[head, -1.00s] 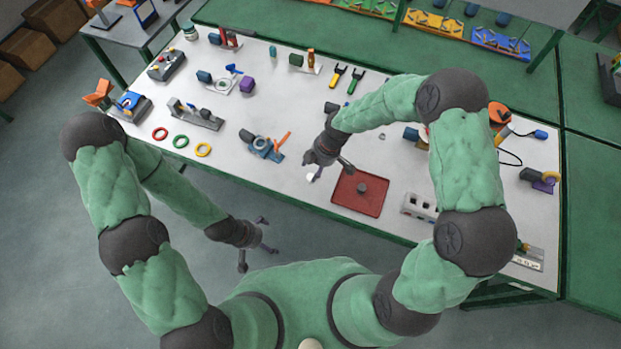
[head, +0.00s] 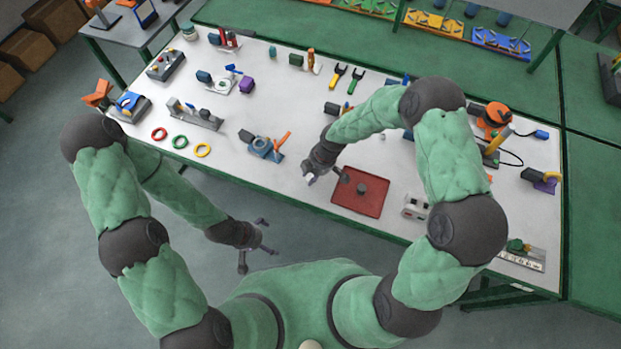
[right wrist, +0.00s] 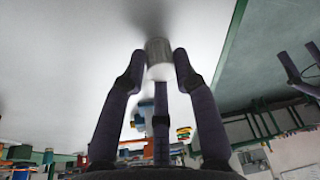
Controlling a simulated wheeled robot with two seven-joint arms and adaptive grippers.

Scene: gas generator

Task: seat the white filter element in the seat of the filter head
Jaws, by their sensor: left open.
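My right gripper (head: 318,172) is above the table's front edge, left of the red tray. In the right wrist view its fingers (right wrist: 159,62) are shut on a white-grey cylinder, the white filter element (right wrist: 158,50). The element shows only as a small pale spot (head: 309,179) in the head view, mostly hidden by the fingers. A blue-grey fixture with a round opening and an orange lever (head: 262,147), which looks like the filter head, stands on the table left of this gripper, apart from it. My left gripper (head: 261,245) is open and empty, off the table's front edge.
The red tray (head: 350,203) with a dark round piece (head: 362,188) lies right of my right gripper. Red, green and yellow rings (head: 180,141) and a grey bracket (head: 196,117) are farther left. A grey socket block (head: 415,207) is near the front right edge.

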